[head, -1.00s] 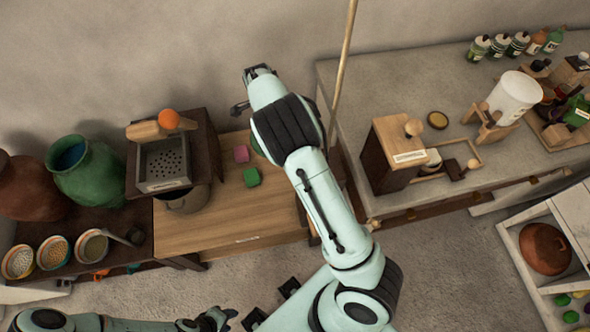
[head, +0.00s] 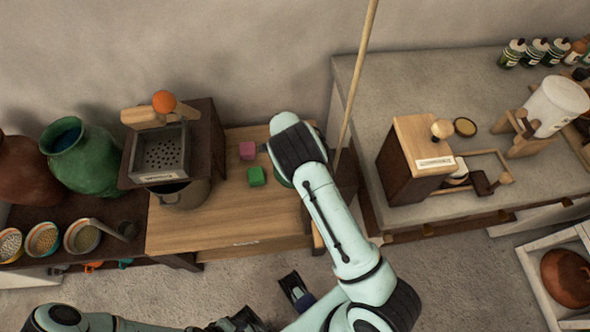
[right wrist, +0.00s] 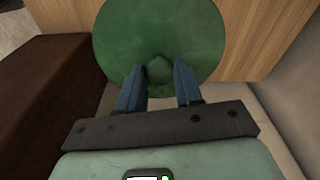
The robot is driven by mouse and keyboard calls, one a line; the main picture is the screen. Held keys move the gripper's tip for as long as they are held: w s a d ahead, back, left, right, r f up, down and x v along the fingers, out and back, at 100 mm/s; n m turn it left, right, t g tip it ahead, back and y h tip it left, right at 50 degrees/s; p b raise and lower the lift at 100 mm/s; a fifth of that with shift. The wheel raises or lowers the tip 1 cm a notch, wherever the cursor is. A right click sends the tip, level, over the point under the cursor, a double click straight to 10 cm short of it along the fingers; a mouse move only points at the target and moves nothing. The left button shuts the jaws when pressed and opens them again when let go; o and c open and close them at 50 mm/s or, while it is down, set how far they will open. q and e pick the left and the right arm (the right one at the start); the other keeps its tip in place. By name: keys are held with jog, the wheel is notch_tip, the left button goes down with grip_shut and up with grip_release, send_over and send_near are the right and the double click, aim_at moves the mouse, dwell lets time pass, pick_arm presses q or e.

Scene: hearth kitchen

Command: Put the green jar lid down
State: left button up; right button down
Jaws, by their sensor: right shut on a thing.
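The green jar lid (right wrist: 158,25) is a round disc with a small knob, seen face-on in the right wrist view. My right gripper (right wrist: 160,74) is shut on its knob, one blue finger on each side. In the head view a sliver of the lid (head: 281,173) shows beside my right wrist, over the right part of the wooden table (head: 215,222); my arm hides the rest. I cannot tell whether the lid touches the table. My left gripper (head: 238,320) is low at the bottom edge, partly cut off, its jaws unclear.
A dark stand with a grater box (head: 163,155) is at the table's left. A green jar (head: 85,165) stands farther left. The table's front half is clear.

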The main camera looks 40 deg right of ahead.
jog(key=shift+f, duration=3.15)
jog(key=shift+b, duration=0.3)
jog(key=shift+f, duration=0.2)
jog(key=c, duration=0.8)
grip_release()
jog(key=shift+o, duration=0.2)
jog(key=shift+r, duration=0.1)
jog(key=shift+w+r, duration=0.1)
jog(key=shift+r, duration=0.25)
notch_tip(320, 180, up, 11)
jog(key=a+p, duration=0.1)
jog(key=shift+w+a+r, duration=0.15)
jog(key=shift+a+r, duration=0.05)
jog(key=shift+a, duration=0.05)
